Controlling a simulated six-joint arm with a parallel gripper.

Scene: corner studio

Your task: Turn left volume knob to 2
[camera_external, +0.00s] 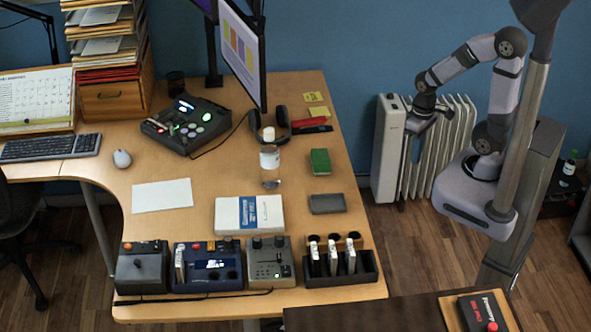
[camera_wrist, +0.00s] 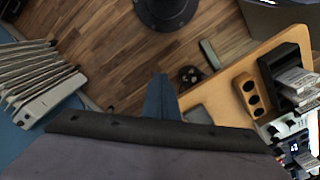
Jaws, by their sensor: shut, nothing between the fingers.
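A grey box (camera_external: 285,272) with two dark round knobs on top stands at the front of the desk, between a dark blue-screened box and a black rack. Its left knob (camera_external: 257,242) and right knob (camera_external: 279,241) are too small to read a setting or any label. I cannot tell for sure which knob is the volume knob. My gripper (camera_external: 418,120) is far right of the desk, in front of the radiator, and touches none of the boxes. In the wrist view its fingers (camera_wrist: 162,97) are together and empty, pointing toward the floor.
A white radiator (camera_external: 388,150) stands by the blue wall near my gripper. The black rack (camera_external: 340,283) holds several upright items. A bottle (camera_external: 270,165), a monitor (camera_external: 243,55) and a second control panel (camera_external: 185,125) stand farther back. Bare floor lies between arm and desk.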

